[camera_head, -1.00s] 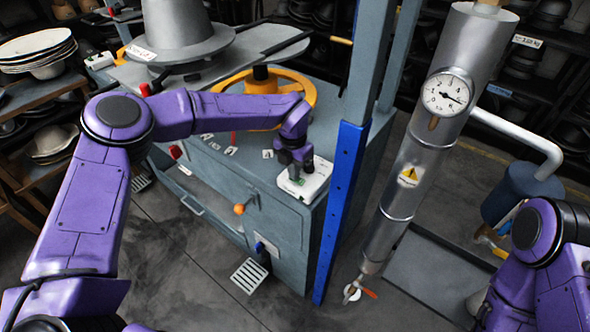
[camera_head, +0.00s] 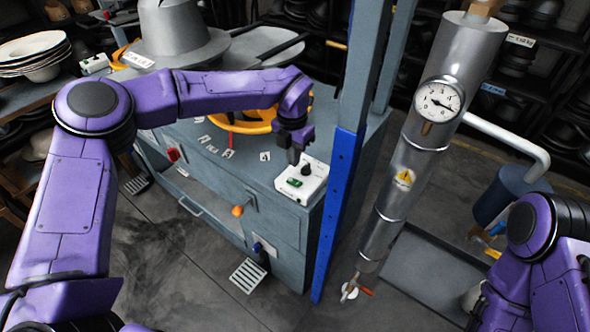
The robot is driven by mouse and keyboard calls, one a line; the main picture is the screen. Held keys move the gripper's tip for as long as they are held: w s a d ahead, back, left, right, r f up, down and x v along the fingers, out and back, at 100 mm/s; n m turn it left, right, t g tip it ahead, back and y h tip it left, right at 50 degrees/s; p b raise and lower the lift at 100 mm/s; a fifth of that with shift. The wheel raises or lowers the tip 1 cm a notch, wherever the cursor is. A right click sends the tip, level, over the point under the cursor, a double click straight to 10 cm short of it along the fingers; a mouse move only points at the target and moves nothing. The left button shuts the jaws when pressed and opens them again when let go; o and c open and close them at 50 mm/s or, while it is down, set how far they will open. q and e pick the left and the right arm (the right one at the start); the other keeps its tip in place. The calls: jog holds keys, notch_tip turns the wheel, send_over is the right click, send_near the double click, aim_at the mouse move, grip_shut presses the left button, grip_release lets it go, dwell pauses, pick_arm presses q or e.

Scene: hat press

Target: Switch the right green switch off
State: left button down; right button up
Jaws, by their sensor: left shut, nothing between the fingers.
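The right control box (camera_head: 312,187) is white and sits on the front right corner of the press table. The green switch (camera_head: 295,183) shows on its top, with a black knob (camera_head: 306,170) behind it. My left gripper (camera_head: 293,158) is shut and empty. It points down at the box's back left edge, beside the black knob and up-left of the green switch. I cannot tell whether it touches the box. The switch's on or off position is too small to read. My right arm shows at the lower right, but its gripper is out of view.
A blue post (camera_head: 338,195) stands just right of the box. An orange handwheel (camera_head: 243,124) lies behind my left arm, and a grey hat form (camera_head: 180,35) stands further back. A steel cylinder with a gauge (camera_head: 438,101) stands to the right.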

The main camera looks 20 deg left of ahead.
pick_arm(q)
notch_tip(320, 180, up, 6)
jog(key=shift+w+b, duration=0.15)
jog(key=shift+b, duration=0.3)
